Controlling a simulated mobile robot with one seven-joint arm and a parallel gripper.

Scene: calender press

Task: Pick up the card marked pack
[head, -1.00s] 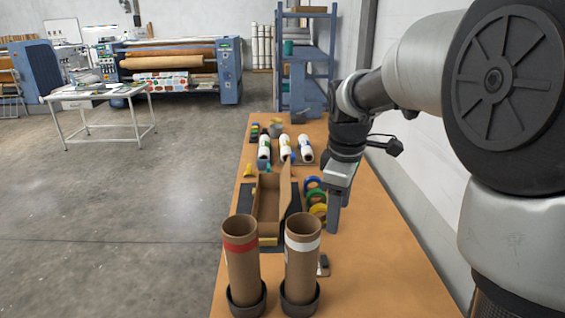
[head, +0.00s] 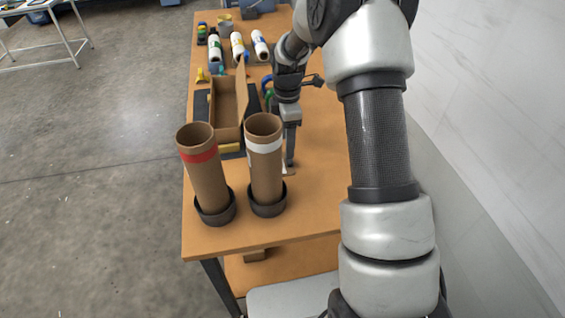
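A small pale card (head: 289,171) lies on the table just right of the white-banded tube. It is mostly hidden by that tube and my gripper, and no marking on it can be read. My gripper (head: 290,161) points down, with its fingertips at or just above the card. The fingers line up edge-on in the head view, so I cannot see a gap between them or whether they touch the card.
A red-banded tube (head: 205,172) and a white-banded tube (head: 264,161) stand in dark round holders near the table's front edge. An open cardboard box (head: 229,103) is behind them. White rolls (head: 238,47) stand farther back. The table's (head: 326,205) front right is clear.

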